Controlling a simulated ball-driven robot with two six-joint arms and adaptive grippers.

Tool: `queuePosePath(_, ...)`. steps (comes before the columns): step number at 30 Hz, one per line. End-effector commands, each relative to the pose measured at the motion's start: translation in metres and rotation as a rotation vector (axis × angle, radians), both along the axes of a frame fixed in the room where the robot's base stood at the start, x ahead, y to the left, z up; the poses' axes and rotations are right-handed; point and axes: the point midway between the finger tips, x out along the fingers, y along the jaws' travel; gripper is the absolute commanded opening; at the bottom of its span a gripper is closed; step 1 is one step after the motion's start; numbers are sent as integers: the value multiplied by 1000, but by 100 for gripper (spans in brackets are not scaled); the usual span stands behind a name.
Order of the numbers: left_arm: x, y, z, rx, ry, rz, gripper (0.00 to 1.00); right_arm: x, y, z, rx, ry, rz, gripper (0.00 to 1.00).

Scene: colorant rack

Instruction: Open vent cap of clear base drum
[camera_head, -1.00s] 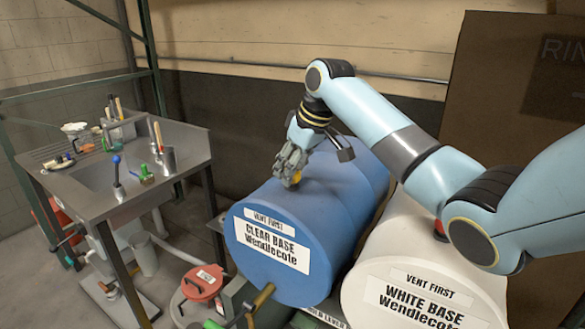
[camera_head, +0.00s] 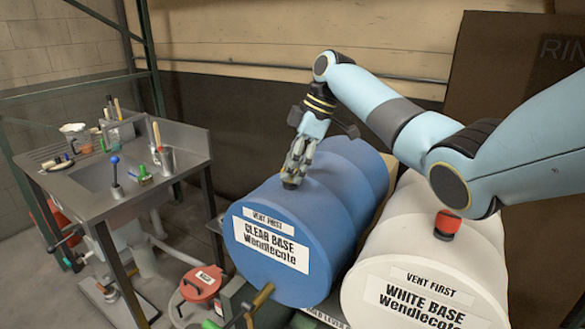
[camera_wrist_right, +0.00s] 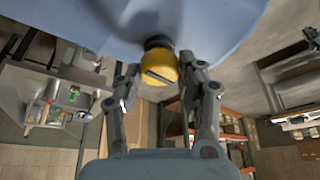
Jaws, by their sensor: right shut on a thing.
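The blue clear base drum (camera_head: 330,195) lies on its side, with its "VENT FIRST" and "CLEAR BASE Wendlecote" labels facing front. My right gripper (camera_head: 291,180) points down at the top of this drum near its front end. In the right wrist view, its yellow vent cap (camera_wrist_right: 159,68) sits on a dark neck against the blue drum wall (camera_wrist_right: 90,18), between the two fingers of my right gripper (camera_wrist_right: 160,76). The gripper is shut on the cap. In the head view the fingers mostly hide the cap. My left gripper is not in view.
The white base drum (camera_head: 415,245) lies close on the right, with a red cap (camera_head: 447,224) on top under my right arm. A metal bench (camera_head: 95,185) with tools stands left. A red-lidded can (camera_head: 202,284) is below, near a brass tap (camera_head: 262,295).

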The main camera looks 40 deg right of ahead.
Motion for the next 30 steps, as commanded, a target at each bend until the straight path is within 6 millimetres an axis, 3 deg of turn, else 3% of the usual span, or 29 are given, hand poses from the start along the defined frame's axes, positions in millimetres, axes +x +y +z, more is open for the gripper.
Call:
queuePosePath(23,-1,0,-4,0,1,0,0,1,0,1,-1,-3,101,7)
queuePosePath(24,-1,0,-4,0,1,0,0,1,0,1,-1,-3,101,43)
queuePosePath(28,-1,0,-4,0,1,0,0,1,0,1,-1,-2,100,60)
queuePosePath(30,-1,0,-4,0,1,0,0,1,0,0,-1,-1,100,61)
